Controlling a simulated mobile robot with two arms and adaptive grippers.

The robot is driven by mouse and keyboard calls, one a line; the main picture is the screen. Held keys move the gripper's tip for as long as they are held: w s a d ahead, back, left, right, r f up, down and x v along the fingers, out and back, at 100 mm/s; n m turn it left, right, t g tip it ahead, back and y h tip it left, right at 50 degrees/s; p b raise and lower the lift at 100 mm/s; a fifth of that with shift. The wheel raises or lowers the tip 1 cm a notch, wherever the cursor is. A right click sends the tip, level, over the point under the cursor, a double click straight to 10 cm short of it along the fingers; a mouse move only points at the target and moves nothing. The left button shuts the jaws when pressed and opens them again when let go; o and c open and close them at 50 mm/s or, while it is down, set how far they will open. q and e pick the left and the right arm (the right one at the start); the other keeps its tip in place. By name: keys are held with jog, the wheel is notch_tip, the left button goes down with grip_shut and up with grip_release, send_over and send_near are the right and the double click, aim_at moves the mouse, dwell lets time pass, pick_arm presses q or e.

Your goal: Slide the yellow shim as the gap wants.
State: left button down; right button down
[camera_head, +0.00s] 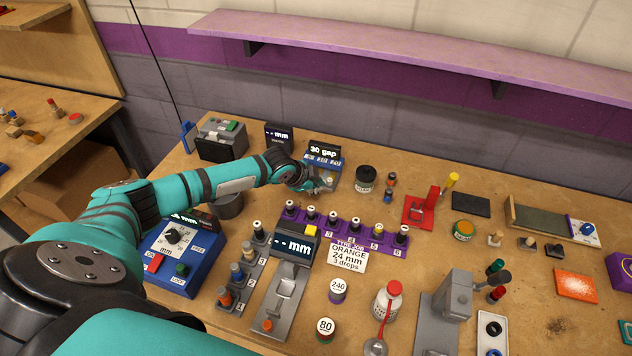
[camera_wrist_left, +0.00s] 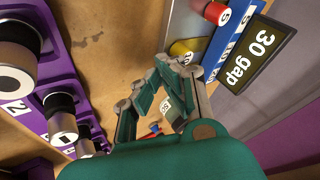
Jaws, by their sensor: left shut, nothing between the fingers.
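The yellow shim shows in the left wrist view as a short yellow peg (camera_wrist_left: 181,50) on a grey track plate (camera_wrist_left: 182,22). A red peg (camera_wrist_left: 214,13) stands further along that plate, beside a blue numbered strip (camera_wrist_left: 222,42). A black display reads "30 gap" (camera_head: 323,151); it also shows in the left wrist view (camera_wrist_left: 251,60). My left gripper (camera_wrist_left: 170,68) is shut and empty, its fingertips close to the yellow peg; I cannot tell whether they touch. In the head view the left gripper (camera_head: 326,184) covers part of the track. My right gripper is not in view.
A purple rack (camera_head: 345,226) with several dark-capped pegs stands in front of the track. A black jar (camera_head: 365,179) is to its right, and a grey box (camera_head: 221,139) to its left. A blue dial box (camera_head: 183,250) sits under my left arm. Bare table lies between rack and track.

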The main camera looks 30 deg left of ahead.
pick_arm(q)
jog(key=shift+w, duration=0.25)
